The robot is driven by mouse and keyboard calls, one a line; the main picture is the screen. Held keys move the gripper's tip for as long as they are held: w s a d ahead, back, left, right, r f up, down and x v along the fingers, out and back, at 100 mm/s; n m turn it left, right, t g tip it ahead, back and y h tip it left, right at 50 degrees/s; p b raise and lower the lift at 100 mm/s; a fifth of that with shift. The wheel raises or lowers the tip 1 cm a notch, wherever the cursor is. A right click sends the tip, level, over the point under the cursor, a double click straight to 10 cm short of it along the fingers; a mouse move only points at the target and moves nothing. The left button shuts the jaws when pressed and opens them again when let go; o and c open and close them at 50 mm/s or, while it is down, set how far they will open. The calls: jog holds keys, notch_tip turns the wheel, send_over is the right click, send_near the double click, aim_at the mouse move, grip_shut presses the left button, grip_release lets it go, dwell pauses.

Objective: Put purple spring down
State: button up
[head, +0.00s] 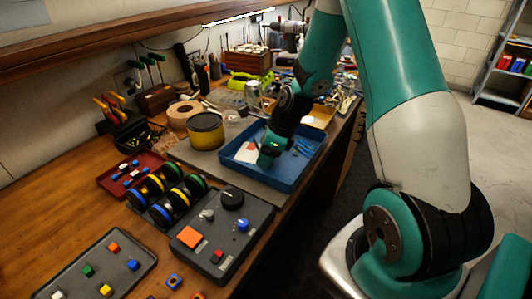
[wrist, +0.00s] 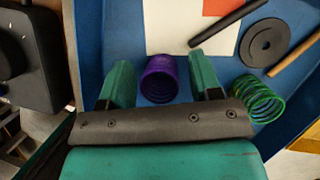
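The purple spring (wrist: 160,79) is between the two fingers of my gripper (wrist: 161,80) in the wrist view, over the blue tray floor. Narrow strips of blue show between the spring and the fingers, wider on the right, so the gripper looks open around it. Whether the spring rests on the tray floor is hard to tell. In the head view my gripper (head: 270,151) is low inside the blue tray (head: 291,184), and the spring is hidden there.
In the tray, a green spring (wrist: 260,100) lies right of my gripper, with a dark disc (wrist: 252,58), a black rod (wrist: 243,20) and a white sheet (wrist: 175,25) beyond. A control box (head: 205,262) and a yellow tin (head: 206,133) stand near the tray.

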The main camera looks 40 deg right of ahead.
jog(key=v, duration=1.2)
jog(key=s+a+r+n+g+y, duration=0.1)
jog(key=s+a+r+n, duration=0.2)
jog(key=a+n, duration=0.5)
jog(key=s+a+r+n, duration=0.2)
jog(key=a+r+n, duration=0.1)
jog(key=a+n, duration=0.45)
jog(key=s+a+r+n+g, duration=0.2)
jog(key=s+a+r+n, duration=0.1)
jog(key=s+a+n, duration=0.7)
jog(key=s+n, duration=0.4)
jog(key=n, duration=0.5)
jog(key=shift+w+a+r, duration=0.1)
jog(key=shift+r, duration=0.05)
